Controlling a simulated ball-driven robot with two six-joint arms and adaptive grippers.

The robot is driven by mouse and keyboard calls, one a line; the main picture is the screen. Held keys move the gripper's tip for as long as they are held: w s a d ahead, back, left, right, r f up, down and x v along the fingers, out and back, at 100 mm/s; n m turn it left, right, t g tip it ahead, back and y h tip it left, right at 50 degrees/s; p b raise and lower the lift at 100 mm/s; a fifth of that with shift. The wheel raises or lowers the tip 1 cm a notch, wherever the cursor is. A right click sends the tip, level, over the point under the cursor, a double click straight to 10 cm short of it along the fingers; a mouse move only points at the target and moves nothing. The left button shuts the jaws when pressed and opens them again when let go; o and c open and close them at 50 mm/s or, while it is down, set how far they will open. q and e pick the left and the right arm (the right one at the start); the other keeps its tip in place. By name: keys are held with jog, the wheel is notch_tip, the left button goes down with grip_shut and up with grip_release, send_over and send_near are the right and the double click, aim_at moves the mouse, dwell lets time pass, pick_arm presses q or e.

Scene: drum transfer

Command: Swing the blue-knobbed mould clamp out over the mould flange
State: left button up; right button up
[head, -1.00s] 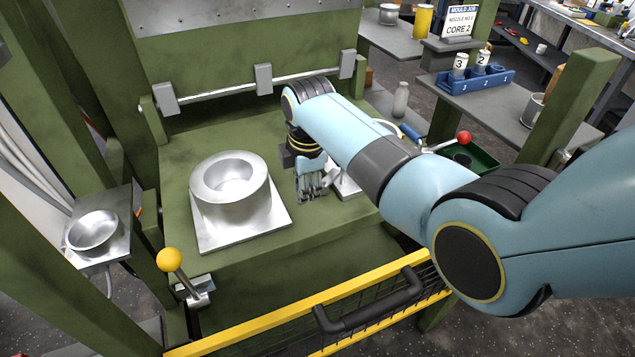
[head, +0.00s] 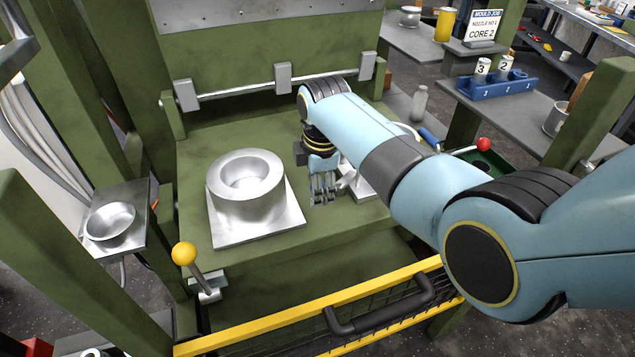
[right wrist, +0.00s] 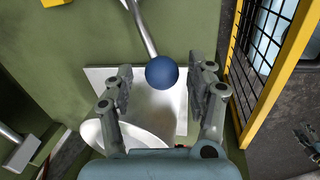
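The silver mould (head: 247,185) stands on its square flange plate (head: 285,228) on the green press bed. My right gripper (head: 325,188) points down just right of that plate. In the right wrist view the clamp's blue knob (right wrist: 162,72) lies between the fingertips of my right gripper (right wrist: 158,82), which are spread with gaps on both sides. The clamp's metal arm (right wrist: 143,25) runs from the knob to the top edge. In the head view my right arm hides the knob. Finger-like dark parts at the wrist view's right edge look like my left gripper (right wrist: 305,135); its opening is unclear.
A yellow-railed mesh guard (head: 330,312) with a black handle crosses the front. A yellow-knobbed lever (head: 184,253) stands at its left end. A red-knobbed lever (head: 483,144) is at right. A side shelf (head: 138,225) holds a metal bowl. The bed left of the mould is clear.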

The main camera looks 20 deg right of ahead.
jog(key=shift+r, duration=0.1)
notch_tip(320, 180, up, 12)
jog(key=s, duration=0.2)
jog(key=shift+s+a+f, duration=0.15)
jog(key=shift+f, duration=0.05)
